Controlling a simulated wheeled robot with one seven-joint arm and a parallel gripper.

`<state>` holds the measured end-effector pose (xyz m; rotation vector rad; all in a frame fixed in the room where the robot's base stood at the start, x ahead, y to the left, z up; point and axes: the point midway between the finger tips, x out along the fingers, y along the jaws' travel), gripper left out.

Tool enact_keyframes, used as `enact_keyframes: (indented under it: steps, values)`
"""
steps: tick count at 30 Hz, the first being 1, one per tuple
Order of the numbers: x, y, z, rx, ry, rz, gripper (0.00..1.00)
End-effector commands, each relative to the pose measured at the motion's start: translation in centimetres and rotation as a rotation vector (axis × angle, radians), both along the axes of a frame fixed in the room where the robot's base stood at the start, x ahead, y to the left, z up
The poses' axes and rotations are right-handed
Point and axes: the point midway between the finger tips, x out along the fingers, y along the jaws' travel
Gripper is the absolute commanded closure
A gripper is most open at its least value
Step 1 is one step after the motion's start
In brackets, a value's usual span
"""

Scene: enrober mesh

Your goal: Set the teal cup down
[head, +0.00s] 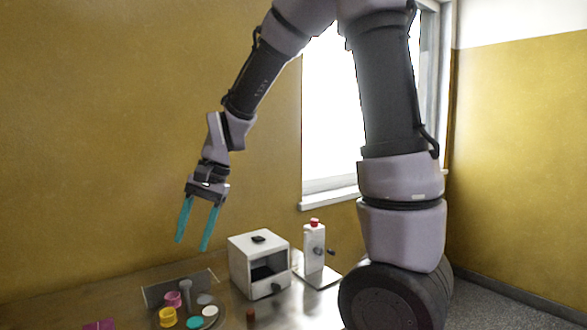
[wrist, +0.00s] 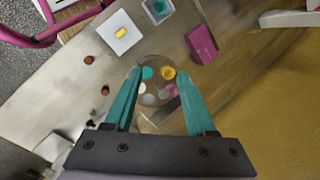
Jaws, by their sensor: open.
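My gripper (head: 192,246) has two teal fingers, spread apart with nothing between them, high above the table. In the wrist view my gripper (wrist: 159,74) points down towards a round tray far below. A teal round thing, likely the teal cup (head: 194,322), is on that tray near a yellow cup (head: 167,318) and a pink cup (head: 172,299). It also shows in the wrist view (wrist: 148,73), close to the left fingertip in the picture but well below it. Another teal thing (wrist: 158,9) sits in a pale square holder at the top of the wrist view.
White and grey round pieces share the tray. A white box with an open front (head: 259,263) and a white dispenser with a red top (head: 314,246) stand to its right. A magenta block (wrist: 201,44) and a white square with a yellow piece (wrist: 120,33) lie elsewhere.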

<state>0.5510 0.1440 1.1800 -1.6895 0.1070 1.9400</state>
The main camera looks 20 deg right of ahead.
Motion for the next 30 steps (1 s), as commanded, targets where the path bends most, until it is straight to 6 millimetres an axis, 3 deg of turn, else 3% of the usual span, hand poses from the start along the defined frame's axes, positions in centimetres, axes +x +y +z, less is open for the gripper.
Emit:
enact_keyframes:
  steps: [1, 6, 12, 15, 21, 30]
  values:
    - [0.1, -2.2, 2.3, 0.016, -0.063, -0.008, 0.44]
    - [-1.1, -8.9, 7.9, 0.012, -0.268, -0.006, 0.44]
    - [-4.5, -15.6, 12.4, -0.069, -0.502, -0.012, 0.44]
    - [-6.1, -17.9, 13.7, -0.123, -0.588, -0.016, 0.44]
    - [-8.1, -20.0, 14.6, -0.193, -0.674, -0.017, 0.44]
    - [-8.3, -20.2, 14.7, -0.202, -0.681, -0.016, 0.44]
